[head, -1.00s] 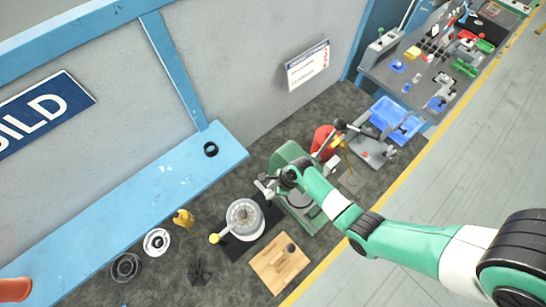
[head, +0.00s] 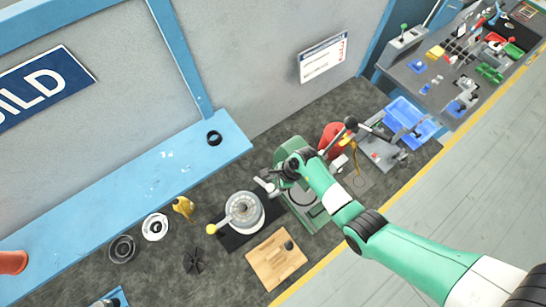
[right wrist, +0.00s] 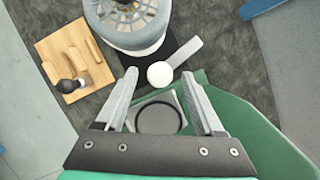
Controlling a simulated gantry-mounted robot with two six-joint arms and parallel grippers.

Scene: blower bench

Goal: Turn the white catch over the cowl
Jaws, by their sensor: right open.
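A round grey housing (head: 245,222), which looks like the cowl, sits on a black mat; its side also shows in the right wrist view (right wrist: 135,38). A white ball on a flat pale bar (right wrist: 160,74), likely the white catch, lies beside the housing, apart from my fingers. In the head view I cannot tell it from my fingertips. My right gripper (head: 263,186) is open between the housing and the green press (head: 312,222). My left gripper is not in view.
A bar with a yellow knob (head: 211,229) sticks out from the housing. A wooden board (head: 268,262) with a dark knob lies in front. A red container (head: 331,137) and blue bin (head: 410,118) stand beyond the press. Dark bench surface is clear near the black fan (head: 195,260).

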